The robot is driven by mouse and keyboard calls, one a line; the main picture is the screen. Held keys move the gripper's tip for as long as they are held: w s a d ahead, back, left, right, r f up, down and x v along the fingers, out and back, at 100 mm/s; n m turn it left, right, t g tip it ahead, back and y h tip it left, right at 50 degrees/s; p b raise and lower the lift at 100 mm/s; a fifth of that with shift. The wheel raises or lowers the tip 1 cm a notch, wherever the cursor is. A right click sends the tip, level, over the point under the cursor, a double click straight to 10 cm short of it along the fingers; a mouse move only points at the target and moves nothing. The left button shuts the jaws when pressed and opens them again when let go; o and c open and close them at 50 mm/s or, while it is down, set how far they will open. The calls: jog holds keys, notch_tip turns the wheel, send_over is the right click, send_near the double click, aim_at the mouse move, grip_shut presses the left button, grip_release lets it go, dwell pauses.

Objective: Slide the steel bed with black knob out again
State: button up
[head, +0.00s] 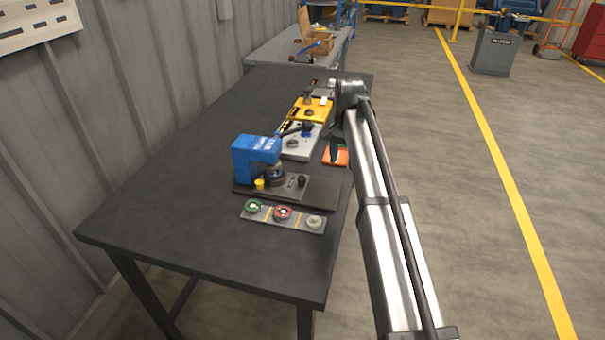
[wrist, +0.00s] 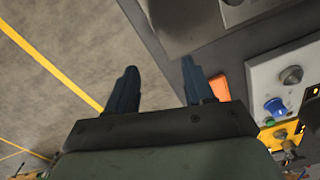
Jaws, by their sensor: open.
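The steel bed (head: 289,188) lies on a dark base plate (head: 325,194), in front of and partly under a blue machine (head: 256,158). Its black knob (head: 301,181) stands upright near the bed's right end. In the wrist view a corner of the bed with the knob (wrist: 232,2) is cut off at the top edge, and the base plate (wrist: 185,25) shows beside it. My gripper (wrist: 158,85) is open and empty, its two blue-grey fingers apart. It is at the table's right edge, off to the side of the knob and not touching it.
An orange block (head: 336,156) lies close to my gripper. Beyond it are a grey plate with knobs (head: 297,150) and a yellow plate (head: 318,112). A strip with green, red and pale rings (head: 268,216) lies nearer. The table's left side (head: 160,190) is clear.

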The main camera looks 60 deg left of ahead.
send_near(302, 178)
jog(key=shift+n, duration=0.3)
notch_tip(302, 178, down, 8)
jog(key=shift+a+f, duration=0.1)
jog(key=shift+f, duration=0.05)
dwell(0.3)
jog(key=shift+c, duration=0.2)
grip_shut()
dwell(0.4)
